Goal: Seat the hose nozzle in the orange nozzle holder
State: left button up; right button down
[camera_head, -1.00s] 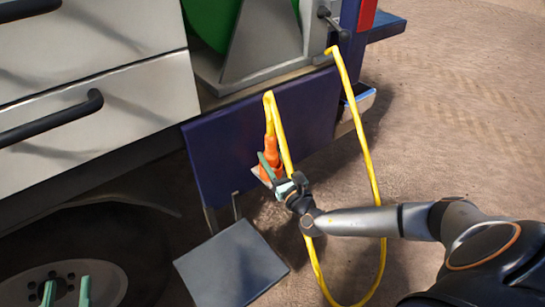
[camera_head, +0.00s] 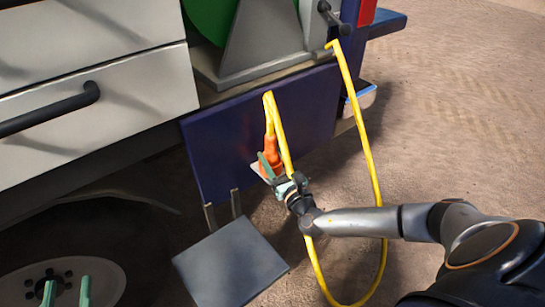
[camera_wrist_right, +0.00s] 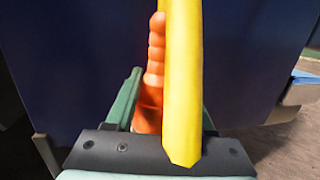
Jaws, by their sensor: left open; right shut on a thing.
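The orange hose nozzle (camera_head: 270,149) is upright against the dark blue panel, with the yellow hose (camera_head: 368,165) coming out of its top and looping down to the right. My right gripper (camera_head: 271,168) is shut on the nozzle; the right wrist view shows the orange nozzle (camera_wrist_right: 151,75) between its green fingers, with the yellow hose (camera_wrist_right: 182,80) crossing in front. An orange part at the nozzle's lower end may be the holder, but the gripper and hose hide where they meet, so I cannot tell if the nozzle is seated. My left gripper (camera_head: 67,292) is open and empty at the bottom left.
The dark blue panel (camera_head: 215,145) stands behind the nozzle. A grey step plate (camera_head: 230,263) sticks out below it. White drawers (camera_head: 110,110) with a black handle (camera_head: 50,108) are at the upper left, and a green reel (camera_head: 210,18) is above. Open sandy ground lies right.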

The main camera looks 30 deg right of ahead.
jog(key=shift+f, duration=0.15)
jog(key=shift+f+b, duration=0.4)
jog(key=shift+b, duration=0.15)
